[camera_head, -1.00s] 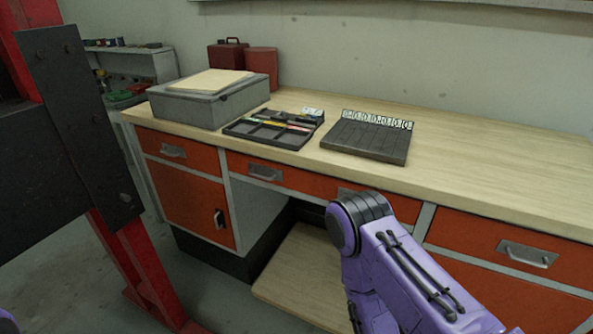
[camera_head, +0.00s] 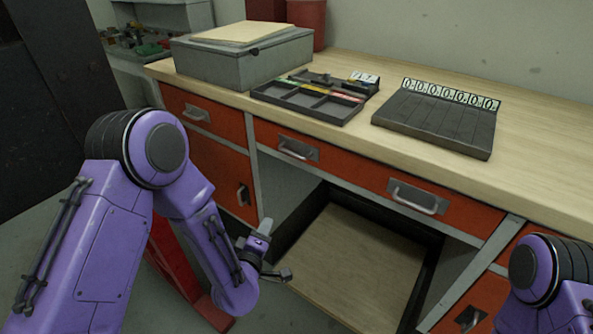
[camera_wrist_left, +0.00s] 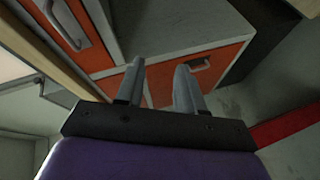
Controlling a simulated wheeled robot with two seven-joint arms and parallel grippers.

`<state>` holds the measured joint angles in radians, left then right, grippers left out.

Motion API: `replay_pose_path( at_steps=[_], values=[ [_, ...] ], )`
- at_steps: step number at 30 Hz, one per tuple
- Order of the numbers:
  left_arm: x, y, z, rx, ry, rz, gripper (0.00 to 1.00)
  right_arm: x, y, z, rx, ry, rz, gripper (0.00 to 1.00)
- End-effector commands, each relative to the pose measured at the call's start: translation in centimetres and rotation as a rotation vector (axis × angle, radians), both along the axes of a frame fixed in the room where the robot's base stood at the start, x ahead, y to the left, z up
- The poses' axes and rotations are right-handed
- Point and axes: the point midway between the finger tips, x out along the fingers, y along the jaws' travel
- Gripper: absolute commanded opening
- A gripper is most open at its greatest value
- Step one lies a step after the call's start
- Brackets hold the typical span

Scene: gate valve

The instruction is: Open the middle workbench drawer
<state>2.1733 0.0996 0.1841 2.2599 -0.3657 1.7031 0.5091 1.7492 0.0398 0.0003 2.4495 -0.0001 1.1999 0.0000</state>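The middle workbench drawer (camera_head: 355,172) is a wide orange front under the bench top, and it is shut. It has a left metal handle (camera_head: 298,149) and a right metal handle (camera_head: 417,197). In the left wrist view a large handle (camera_wrist_left: 65,22), seemingly this drawer's left one, shows at the upper left. My left gripper (camera_head: 278,250) is below and left of the drawer, in front of the knee space, apart from both handles. Its two fingers (camera_wrist_left: 160,66) stand apart with nothing between them. My right arm shows at the right edge, its gripper out of view.
On the wooden bench top (camera_head: 540,165) are a grey box (camera_head: 240,62), a black tray (camera_head: 310,100) and a dark panel with number tags (camera_head: 435,122). A lower board (camera_head: 360,265) lies in the knee space. A left cabinet door (camera_head: 225,175) has a handle.

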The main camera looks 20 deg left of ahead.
Motion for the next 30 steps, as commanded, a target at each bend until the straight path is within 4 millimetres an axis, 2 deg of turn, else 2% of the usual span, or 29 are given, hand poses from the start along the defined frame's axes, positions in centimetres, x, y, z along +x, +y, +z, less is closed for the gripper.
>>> replay_pose_path(
  at_steps=[1, 3, 6, 7, 11, 18, 21, 25, 30],
  values=[
    [2.7, -1.1, 2.6, -0.118, -0.157, 0.005, 0.37, 0.0, 0.0, -2.2, 0.000, 0.000, 0.000, 0.43],
    [4.7, -2.1, 6.9, -0.260, -0.317, -0.001, 0.37, 0.0, 0.0, -3.0, 0.000, 0.000, 0.000, 0.43],
    [6.0, -2.7, 10.6, -0.372, -0.431, -0.013, 0.37, 0.0, 0.0, -3.1, 0.000, 0.000, 0.000, 0.43],
    [6.3, -2.8, 11.1, -0.385, -0.444, -0.015, 0.37, 0.0, 0.0, -3.0, 0.000, 0.000, 0.000, 0.43],
    [8.4, -2.6, 11.9, -0.391, -0.450, -0.014, 0.37, 0.0, 0.0, -2.3, -0.001, -0.001, 0.000, 0.43],
    [13.6, -2.2, 12.6, -0.388, -0.445, -0.012, 0.37, 0.0, 0.0, -1.6, -0.001, -0.001, 0.000, 0.43],
    [15.1, -2.2, 12.8, -0.386, -0.444, -0.012, 0.37, 0.0, 0.0, -1.5, -0.001, -0.001, 0.000, 0.43],
    [16.1, -2.1, 12.9, -0.385, -0.443, -0.012, 0.37, 0.0, 0.0, -1.4, -0.001, -0.001, 0.000, 0.43],
    [16.2, -2.1, 12.9, -0.385, -0.442, -0.012, 0.37, 0.0, 0.0, -1.5, -0.001, -0.001, 0.000, 0.43]
  ],
)
